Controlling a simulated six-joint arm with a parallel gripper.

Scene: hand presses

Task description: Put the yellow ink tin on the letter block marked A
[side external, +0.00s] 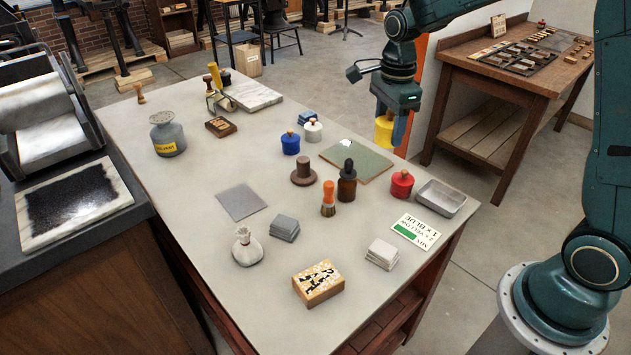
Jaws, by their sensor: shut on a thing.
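My gripper (393,128) is shut on the yellow ink tin (383,131) and holds it above the far right edge of the table, beyond the green sheet. One gripper finger shows at the tin's right side. A wooden block (318,284) with black letter shapes on its pale top lies near the table's front. A smaller brown block (220,127) with pale marks lies at the back left. I cannot read a clear A on either block. Both stand well apart from my gripper.
On the table (205,245) stand a blue tin (290,144), a white tin (313,131), a red tin (402,185), a dark dropper bottle (347,184), an orange brush (328,198), a metal tray (441,198) and a recipe card (415,232).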

